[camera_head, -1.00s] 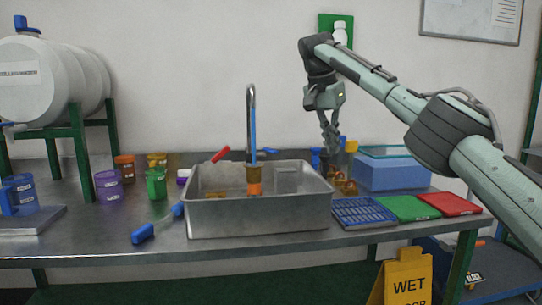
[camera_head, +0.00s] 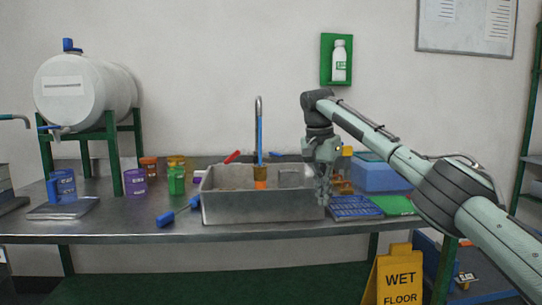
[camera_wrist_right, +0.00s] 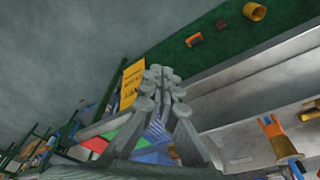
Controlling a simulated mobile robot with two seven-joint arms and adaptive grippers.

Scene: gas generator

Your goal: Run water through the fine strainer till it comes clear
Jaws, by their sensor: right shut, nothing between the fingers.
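My left gripper is not in view.
A blue-handled tool (camera_head: 178,213) lies left of the sink. Purple (camera_head: 135,182) and green (camera_head: 176,181) containers stand further left. A blue tray (camera_head: 354,208) and a blue bin (camera_head: 380,178) are right of the sink. A yellow wet-floor sign (camera_head: 400,283) stands below.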

